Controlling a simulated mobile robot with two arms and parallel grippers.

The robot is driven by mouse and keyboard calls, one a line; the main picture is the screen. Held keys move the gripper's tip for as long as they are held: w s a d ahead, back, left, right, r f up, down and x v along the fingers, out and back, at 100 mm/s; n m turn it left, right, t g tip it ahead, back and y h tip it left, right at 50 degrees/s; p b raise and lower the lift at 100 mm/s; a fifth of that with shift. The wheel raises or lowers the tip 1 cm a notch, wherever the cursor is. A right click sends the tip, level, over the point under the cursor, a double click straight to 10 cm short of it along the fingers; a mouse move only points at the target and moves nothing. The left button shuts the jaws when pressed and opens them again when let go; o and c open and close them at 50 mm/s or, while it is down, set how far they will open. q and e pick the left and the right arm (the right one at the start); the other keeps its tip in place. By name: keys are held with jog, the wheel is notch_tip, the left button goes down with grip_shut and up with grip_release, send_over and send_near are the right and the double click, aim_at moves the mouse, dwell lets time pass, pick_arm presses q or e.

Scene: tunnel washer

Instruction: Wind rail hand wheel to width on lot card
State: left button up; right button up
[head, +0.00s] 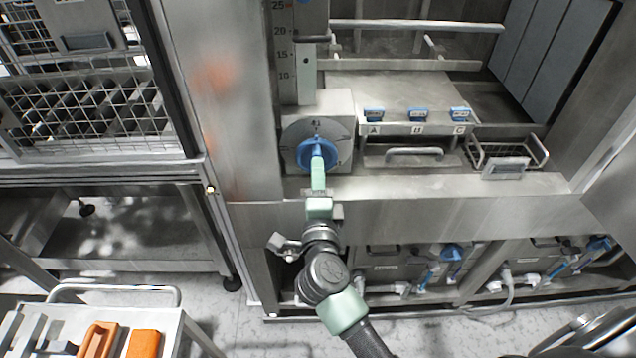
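The blue hand wheel (306,147) sits on a round grey dial plate on a steel block, below a vertical scale (281,45) marked 10 to 25. My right gripper (317,160) reaches up from below, its pale green fingers overlapping the wheel's lower middle. The fingers show as one narrow strip, so their gap and any grip on the wheel cannot be made out. The rails (415,27) run across the bay at upper right. A small pale card or label (506,168) hangs at the wire basket; its text is unreadable. My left gripper is out of view.
A trolley (170,325) with orange items is at lower left. Valves and hoses sit below the ledge.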

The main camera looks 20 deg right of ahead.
aim_at(318, 154)
jog(key=shift+p+x, duration=0.3)
jog(key=shift+x, duration=3.3)
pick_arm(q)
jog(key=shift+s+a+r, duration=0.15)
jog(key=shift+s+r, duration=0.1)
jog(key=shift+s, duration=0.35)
pick_arm(e)
jog(key=shift+r, duration=0.25)
jog(key=shift+d+r, duration=0.1)
jog(key=shift+r, duration=0.05)
